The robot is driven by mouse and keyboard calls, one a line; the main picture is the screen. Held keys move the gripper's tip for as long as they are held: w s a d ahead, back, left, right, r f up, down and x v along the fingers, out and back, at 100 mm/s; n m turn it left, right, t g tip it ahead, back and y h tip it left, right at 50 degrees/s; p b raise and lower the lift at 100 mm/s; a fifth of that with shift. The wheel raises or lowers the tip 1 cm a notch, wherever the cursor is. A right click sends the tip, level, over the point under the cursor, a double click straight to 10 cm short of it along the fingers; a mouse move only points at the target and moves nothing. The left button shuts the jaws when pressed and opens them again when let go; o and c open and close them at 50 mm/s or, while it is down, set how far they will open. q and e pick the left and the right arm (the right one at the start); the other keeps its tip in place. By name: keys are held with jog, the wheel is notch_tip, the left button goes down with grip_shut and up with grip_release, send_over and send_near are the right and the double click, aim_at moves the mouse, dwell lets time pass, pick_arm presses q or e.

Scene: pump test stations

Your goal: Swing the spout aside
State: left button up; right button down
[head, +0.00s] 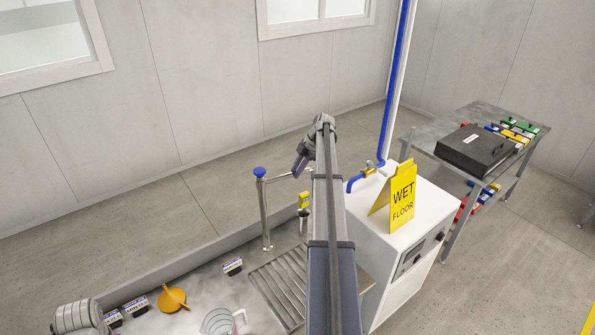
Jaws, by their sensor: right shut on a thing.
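A slim metal post with a blue knob (260,172) stands at the back of the sink counter. Its thin spout (282,177) runs from the top of the post to the right. My right gripper (300,168) is shut on the spout near its outer end; its fingers and wrist hide the tip. My right arm reaches up from the bottom middle and covers part of the counter. My left gripper is not in view.
A ribbed drainboard (277,292), yellow item (304,200), orange funnel (172,299) and clear jug (219,321) are on the counter. Right of my arm, a white cabinet (398,250) bears a yellow wet floor sign (402,196). A blue pipe (392,90) rises behind it.

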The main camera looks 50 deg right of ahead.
jog(key=c, duration=0.7)
grip_release()
jog(key=shift+r, duration=0.1)
jog(key=p+v, duration=0.7)
jog(key=shift+r, duration=0.3)
jog(key=shift+s+d, duration=0.1)
